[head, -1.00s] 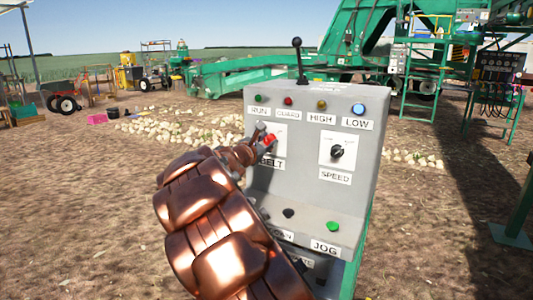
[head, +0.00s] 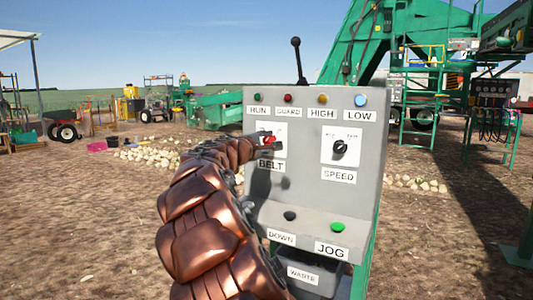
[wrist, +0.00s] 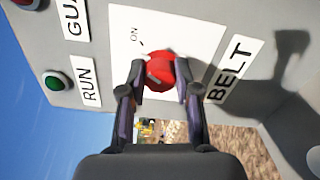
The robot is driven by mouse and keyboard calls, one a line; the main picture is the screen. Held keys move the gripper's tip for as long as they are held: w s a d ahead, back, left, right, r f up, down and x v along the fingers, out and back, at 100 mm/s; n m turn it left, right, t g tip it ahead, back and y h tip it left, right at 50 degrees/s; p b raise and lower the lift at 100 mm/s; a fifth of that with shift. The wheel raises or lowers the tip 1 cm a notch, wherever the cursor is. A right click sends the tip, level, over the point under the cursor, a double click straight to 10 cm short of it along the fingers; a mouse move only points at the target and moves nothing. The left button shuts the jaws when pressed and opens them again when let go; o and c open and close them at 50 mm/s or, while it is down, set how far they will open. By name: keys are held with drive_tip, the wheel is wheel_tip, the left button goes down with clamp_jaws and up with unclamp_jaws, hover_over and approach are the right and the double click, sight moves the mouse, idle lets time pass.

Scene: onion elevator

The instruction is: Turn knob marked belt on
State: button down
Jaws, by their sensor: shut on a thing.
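The red belt knob (wrist: 160,68) sits on a white plate (wrist: 185,25) above the BELT label (wrist: 229,70), on the grey control panel. In the wrist view, the ON mark (wrist: 134,36) is beside the knob. My gripper (wrist: 160,76) has one finger on each side of the knob and is shut on it. A pale line shows on the knob's face; its exact setting is hard to tell. In the head view, the knob (head: 268,140) is partly covered by my gripper and arm.
The speed knob (head: 339,147) is to the right. Run, guard, high and low lamps line the top, with a black lever (head: 297,60) above.

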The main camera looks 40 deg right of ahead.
drive_tip(key=shift+f+m+b, duration=0.1)
drive_tip(key=shift+m+b, duration=1)
drive_tip(key=c, duration=0.8)
unclamp_jaws()
drive_tip(key=shift+a, duration=0.1)
drive_tip(key=v, duration=1.2)
